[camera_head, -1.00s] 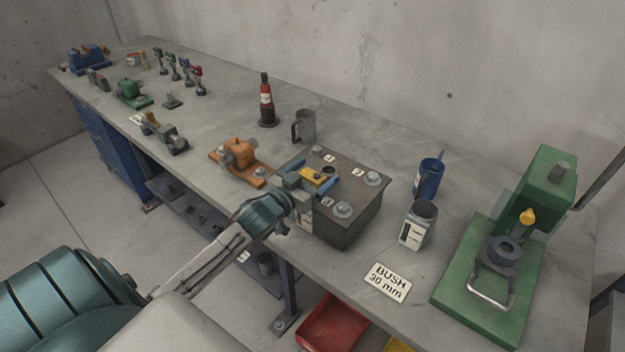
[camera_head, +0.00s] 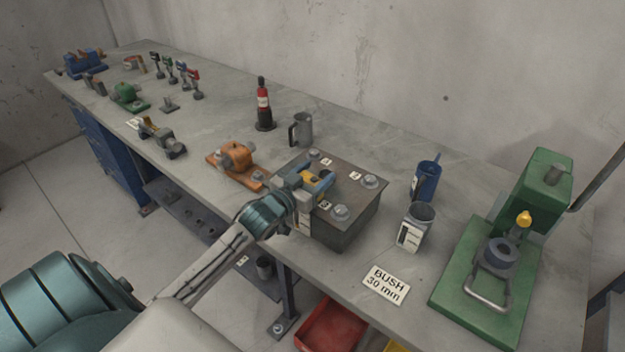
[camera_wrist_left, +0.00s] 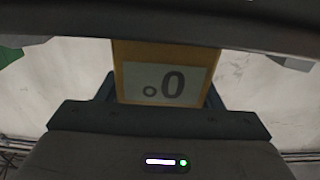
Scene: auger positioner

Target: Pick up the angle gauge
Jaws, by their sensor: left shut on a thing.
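The angle gauge (camera_head: 307,181) is a small yellow block held between the fingers of my left gripper (camera_head: 316,182). In the left wrist view the gauge (camera_wrist_left: 167,72) shows a light display reading "0" with a small degree mark. My left gripper is shut on it, just over the dark metal block (camera_head: 341,229) on the bench. The fingers hide part of the gauge, and I cannot tell whether it still touches the block's top. My right gripper is in neither current view.
The block's top carries bolts and small numbered tags. A grey mug (camera_head: 301,129), an orange tool (camera_head: 236,158), a blue can (camera_head: 425,178) and a grey can (camera_head: 416,226) stand around it. A green press (camera_head: 492,285) is at the right. A "BUSH 30 mm" card (camera_head: 386,284) lies in front.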

